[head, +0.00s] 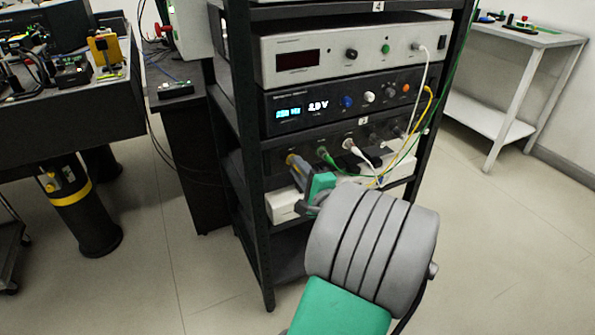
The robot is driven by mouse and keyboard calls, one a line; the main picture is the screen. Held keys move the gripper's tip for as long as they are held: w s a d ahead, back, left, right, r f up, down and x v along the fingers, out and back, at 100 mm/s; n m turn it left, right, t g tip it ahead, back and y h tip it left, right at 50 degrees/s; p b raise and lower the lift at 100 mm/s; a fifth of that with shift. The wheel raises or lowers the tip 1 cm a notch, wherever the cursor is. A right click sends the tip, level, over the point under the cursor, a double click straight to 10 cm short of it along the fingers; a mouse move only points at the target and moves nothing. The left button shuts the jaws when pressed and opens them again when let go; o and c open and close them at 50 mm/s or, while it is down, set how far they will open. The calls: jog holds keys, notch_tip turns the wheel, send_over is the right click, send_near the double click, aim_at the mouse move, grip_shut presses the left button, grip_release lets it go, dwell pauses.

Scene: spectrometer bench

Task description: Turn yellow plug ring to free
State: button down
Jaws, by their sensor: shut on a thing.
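The yellow plug (290,159) sits at the left end of the row of sockets on the dark lower panel (275,161) of the rack. Only a small yellow part of it shows; its ring is mostly hidden by my gripper. My gripper (297,170) reaches up from the lower right to this plug. Its jaws are small and partly hidden here, and they are closed around the plug. I cannot see how far the ring is turned.
A green plug (323,153) and a white plug (348,144) sit close to the right, with loose cables hanging. Above are a blue-display unit (330,112) and a white instrument (325,48). The rack post (245,110) stands left. Floor at right (510,250) is clear.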

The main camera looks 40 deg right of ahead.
dwell(0.4)
jog(key=c, duration=1.3)
grip_release()
jog(key=shift+o, duration=0.2)
jog(key=p+v, duration=0.1)
jog(key=v, duration=0.6)
jog(key=shift+s, duration=0.4)
jog(key=shift+w+a+r, duration=0.1)
jog(key=shift+a+r, duration=0.05)
jog(key=shift+a, duration=0.05)
